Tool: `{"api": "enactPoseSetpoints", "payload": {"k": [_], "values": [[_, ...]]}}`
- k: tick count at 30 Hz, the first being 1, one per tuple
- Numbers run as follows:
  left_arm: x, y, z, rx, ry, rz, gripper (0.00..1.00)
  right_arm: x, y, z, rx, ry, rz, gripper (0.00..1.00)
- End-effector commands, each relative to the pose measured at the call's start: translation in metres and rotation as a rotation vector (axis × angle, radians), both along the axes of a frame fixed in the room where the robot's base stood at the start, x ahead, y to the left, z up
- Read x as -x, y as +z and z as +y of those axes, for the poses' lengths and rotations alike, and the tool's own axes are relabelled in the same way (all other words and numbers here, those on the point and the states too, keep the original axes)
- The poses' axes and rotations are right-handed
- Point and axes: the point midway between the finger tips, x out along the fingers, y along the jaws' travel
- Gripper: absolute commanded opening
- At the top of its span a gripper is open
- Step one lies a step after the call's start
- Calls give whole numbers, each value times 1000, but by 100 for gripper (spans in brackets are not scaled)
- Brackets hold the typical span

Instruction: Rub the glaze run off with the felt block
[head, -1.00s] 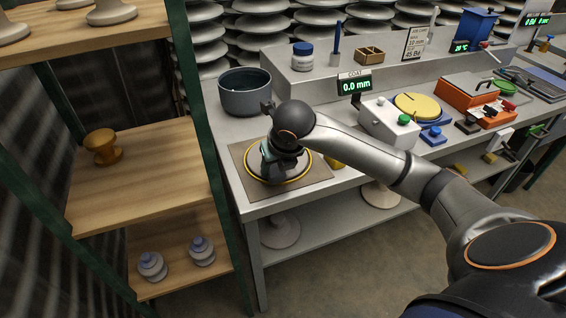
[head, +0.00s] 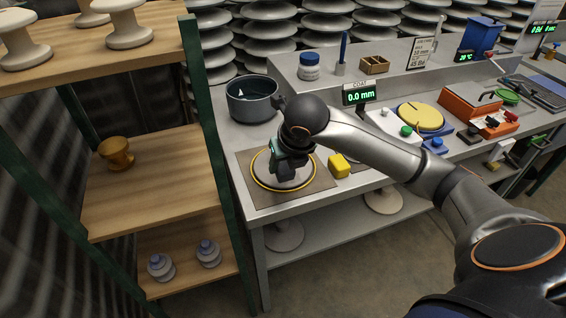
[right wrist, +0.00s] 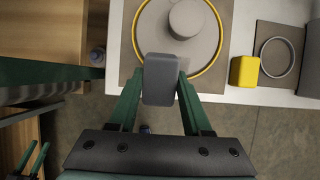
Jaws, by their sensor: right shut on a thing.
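My right gripper (head: 287,163) is shut on a dark grey block, the felt block (right wrist: 160,80). Its green fingers (right wrist: 160,88) hold the block from both sides in the right wrist view. The block is over the near edge of a round grey insulator disc (head: 304,177) with a yellow rim line. I cannot tell whether it touches the disc. The disc, with a raised centre knob (right wrist: 187,18), lies on a brown mat (head: 318,187). I cannot make out the glaze run. Two green prongs at the right wrist view's lower left may be my left gripper (right wrist: 32,158).
A yellow block (head: 340,167) sits right of the disc, near the bench's front edge. A dark pot (head: 252,100) stands behind the mat. A display (head: 360,94) reads 0.0 mm. A wooden shelf (head: 150,195) with a green frame stands close on the left.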

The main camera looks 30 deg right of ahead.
Motion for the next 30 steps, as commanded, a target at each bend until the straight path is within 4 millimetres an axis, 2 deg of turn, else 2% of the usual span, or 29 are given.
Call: {"api": "enactPoseSetpoints", "payload": {"k": [10,20,30], "values": [[0,2,0,0,0,0,50,1,3,0,0,0,-1,4],[0,20,0,0,0,0,50,9,29,2,1,0,-1,4],[0,19,0,1,-1,0,50,10,28,2,0,0,0,4]]}}
